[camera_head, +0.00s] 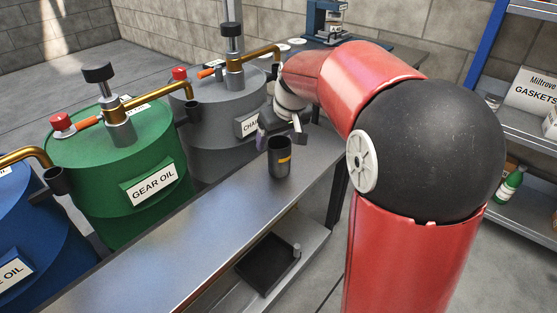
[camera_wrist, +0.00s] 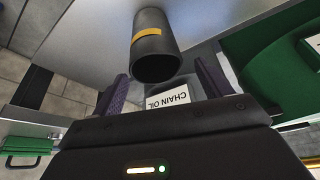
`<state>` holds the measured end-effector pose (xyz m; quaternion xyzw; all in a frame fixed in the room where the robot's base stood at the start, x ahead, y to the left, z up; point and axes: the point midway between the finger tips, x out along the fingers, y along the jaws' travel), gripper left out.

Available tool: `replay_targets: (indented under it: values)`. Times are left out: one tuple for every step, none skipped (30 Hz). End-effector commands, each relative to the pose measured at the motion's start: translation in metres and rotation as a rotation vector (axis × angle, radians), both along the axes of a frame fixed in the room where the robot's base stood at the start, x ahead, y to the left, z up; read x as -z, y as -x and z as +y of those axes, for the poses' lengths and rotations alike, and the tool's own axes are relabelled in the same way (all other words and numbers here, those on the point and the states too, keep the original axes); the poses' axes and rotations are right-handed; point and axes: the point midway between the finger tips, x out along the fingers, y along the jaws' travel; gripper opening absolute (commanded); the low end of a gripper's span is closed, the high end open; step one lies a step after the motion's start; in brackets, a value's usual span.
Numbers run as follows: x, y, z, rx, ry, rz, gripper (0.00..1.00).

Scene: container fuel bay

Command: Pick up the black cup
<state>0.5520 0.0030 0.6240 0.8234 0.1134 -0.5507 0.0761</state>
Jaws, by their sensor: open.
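The black cup (camera_head: 279,158) with a yellow band stands upright on the metal bench (camera_head: 190,225), near its back edge. In the wrist view the cup (camera_wrist: 154,48) shows with its open mouth toward the camera, ahead of the fingers. My gripper (camera_head: 280,137) is just behind and above the cup in the head view, fingers apart. In the wrist view my gripper (camera_wrist: 158,84) has one purple finger on each side, with the cup's mouth near the space between them. I cannot tell whether either finger touches the cup. Nothing is held.
Behind the bench stand a grey drum (camera_head: 215,135), a green gear oil drum (camera_head: 115,175) and a blue drum (camera_head: 30,245), with brass taps reaching toward the bench. A black tray (camera_head: 268,263) lies on the lower shelf. The bench's left part is clear.

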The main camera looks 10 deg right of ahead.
Motion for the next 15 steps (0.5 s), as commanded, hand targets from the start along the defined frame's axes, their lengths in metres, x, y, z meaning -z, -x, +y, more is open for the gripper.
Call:
replay_targets:
  values:
    - [0.004,-0.001,0.0,0.001,0.0,0.001,0.77]
    - [0.007,-0.002,-0.001,0.001,0.0,0.001,0.77]
    - [0.012,-0.003,-0.001,0.002,0.0,0.002,0.77]
    - [0.016,-0.004,-0.002,0.001,-0.001,0.003,0.77]
    - [0.021,-0.006,-0.002,0.001,-0.001,0.003,0.77]
    - [0.027,-0.008,-0.003,0.002,0.0,0.002,0.77]
    - [0.032,-0.009,-0.004,0.002,0.0,0.003,0.77]
    - [0.036,-0.011,-0.003,0.001,0.0,0.004,0.77]
    - [0.041,-0.013,-0.002,0.001,0.0,0.002,0.77]
    - [0.044,-0.014,-0.002,0.001,0.0,0.002,0.77]
    - [0.046,-0.015,-0.002,0.002,0.0,0.002,0.77]
    - [0.048,-0.016,-0.001,0.002,0.0,0.001,0.77]
    - [0.048,-0.017,-0.001,0.002,-0.001,0.0,0.77]
    - [0.048,-0.017,-0.001,0.002,-0.001,0.0,0.77]
    - [0.048,-0.017,-0.001,0.002,-0.001,-0.001,0.77]
